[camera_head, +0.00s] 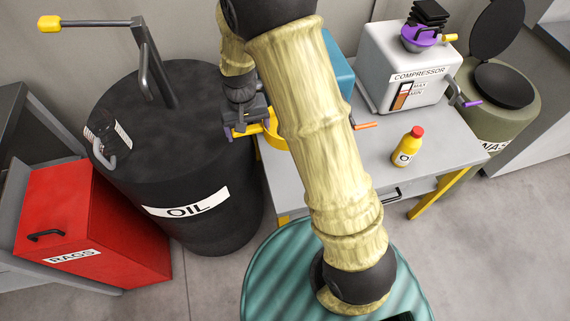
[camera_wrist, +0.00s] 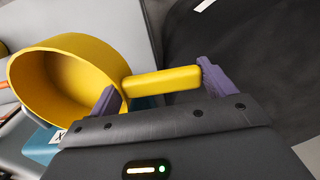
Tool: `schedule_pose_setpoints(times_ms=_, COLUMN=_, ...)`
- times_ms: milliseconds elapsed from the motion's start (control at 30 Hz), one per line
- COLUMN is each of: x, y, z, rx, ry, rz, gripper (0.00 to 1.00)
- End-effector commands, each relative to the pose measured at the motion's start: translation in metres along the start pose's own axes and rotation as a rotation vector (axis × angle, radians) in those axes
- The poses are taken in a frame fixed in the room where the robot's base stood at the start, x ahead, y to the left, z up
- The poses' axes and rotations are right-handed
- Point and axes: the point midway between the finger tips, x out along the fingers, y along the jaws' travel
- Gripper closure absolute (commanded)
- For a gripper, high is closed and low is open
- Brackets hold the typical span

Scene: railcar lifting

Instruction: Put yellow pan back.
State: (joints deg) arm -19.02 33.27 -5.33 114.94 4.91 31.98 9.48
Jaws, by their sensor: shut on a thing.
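The yellow pan (camera_wrist: 72,73) shows large in the wrist view, with its round bowl at the left and its handle (camera_wrist: 162,83) pointing right. My gripper (camera_wrist: 160,88) has its purple fingers at the two ends of the handle and is shut on the pan. In the head view, my gripper (camera_head: 240,128) is between the black oil drum and the grey table. Only part of the yellow pan (camera_head: 275,131) shows there, at the table's left edge; my arm hides the rest. I cannot tell whether the pan touches the table.
The black OIL drum (camera_head: 190,180) stands left of the grey table (camera_head: 437,153). A red RAGS box (camera_head: 85,230) is at far left. On the table are a white compressor (camera_head: 408,60), a teal box (camera_head: 338,72) and a yellow oil bottle (camera_head: 407,148). An olive bin (camera_head: 500,115) stands at right.

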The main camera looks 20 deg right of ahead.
Motion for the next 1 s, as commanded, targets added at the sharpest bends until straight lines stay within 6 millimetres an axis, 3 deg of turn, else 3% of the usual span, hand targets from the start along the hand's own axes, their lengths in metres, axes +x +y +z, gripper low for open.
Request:
schedule_pose_setpoints(times_ms=167, x=0.017, y=0.0, z=0.0, rx=0.0, ry=-0.004, rz=0.001, gripper=0.49)
schedule_pose_setpoints(times_ms=700, x=0.127, y=0.0, z=0.001, rx=0.0, ry=-0.004, rz=0.001, gripper=0.49)
schedule_pose_setpoints(times_ms=1000, x=0.138, y=-0.001, z=0.0, rx=-0.001, ry=0.001, rz=0.0, gripper=0.49)
